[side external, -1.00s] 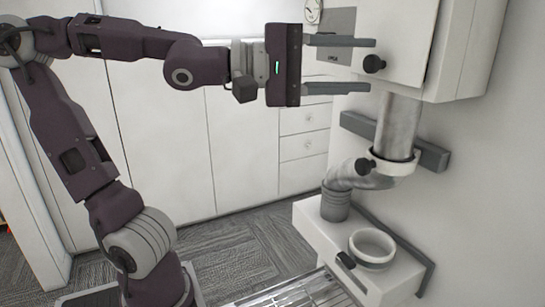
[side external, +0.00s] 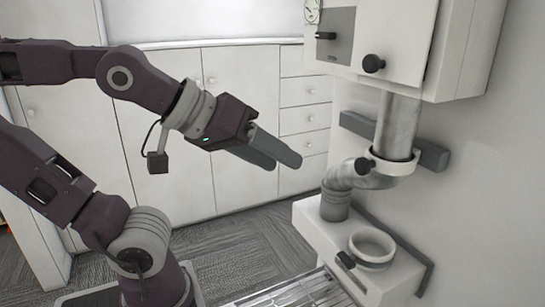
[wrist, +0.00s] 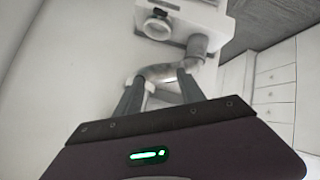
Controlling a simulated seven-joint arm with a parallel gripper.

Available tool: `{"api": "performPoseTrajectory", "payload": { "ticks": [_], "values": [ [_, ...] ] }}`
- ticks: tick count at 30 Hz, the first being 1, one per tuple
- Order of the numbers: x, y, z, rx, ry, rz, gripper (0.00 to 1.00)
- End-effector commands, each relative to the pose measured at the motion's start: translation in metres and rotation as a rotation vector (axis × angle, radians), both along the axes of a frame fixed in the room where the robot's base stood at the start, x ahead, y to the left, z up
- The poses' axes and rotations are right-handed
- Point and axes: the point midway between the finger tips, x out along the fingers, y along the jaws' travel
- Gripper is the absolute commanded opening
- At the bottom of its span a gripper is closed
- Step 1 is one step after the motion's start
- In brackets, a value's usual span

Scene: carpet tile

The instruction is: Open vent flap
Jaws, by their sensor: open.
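My gripper (side external: 285,161) is open and empty in mid-air, left of the ducting and tilted down to the right. In the wrist view its fingers (wrist: 160,78) point toward the bent duct, with a gap between them. A metal duct (side external: 397,122) drops from the white wall unit into a white collar (side external: 402,162) with a black knob (side external: 364,166). A bent flexible duct (side external: 340,187) runs down to a low white box (side external: 312,222). A white round port (side external: 371,244) with a black handle (side external: 346,260) sits on that box. I cannot tell which part is the vent flap.
The white wall unit (side external: 465,50) overhangs at upper right, with a black knob (side external: 374,63) and a grey panel (side external: 340,22). A grey wall rail (side external: 433,155) is behind the duct. White cabinets (side external: 245,120) stand behind; a slatted metal surface (side external: 290,292) lies in front.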

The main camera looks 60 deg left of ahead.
Motion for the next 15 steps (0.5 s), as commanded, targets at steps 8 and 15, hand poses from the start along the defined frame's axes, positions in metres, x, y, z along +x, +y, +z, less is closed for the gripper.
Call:
{"api": "performPoseTrajectory", "payload": {
  "ticks": [8,15],
  "values": [
    [0.0,0.0,0.0,0.009,0.001,-0.003,0.46],
    [0.036,-0.029,0.115,0.398,-0.535,-0.069,0.46]
  ]
}}
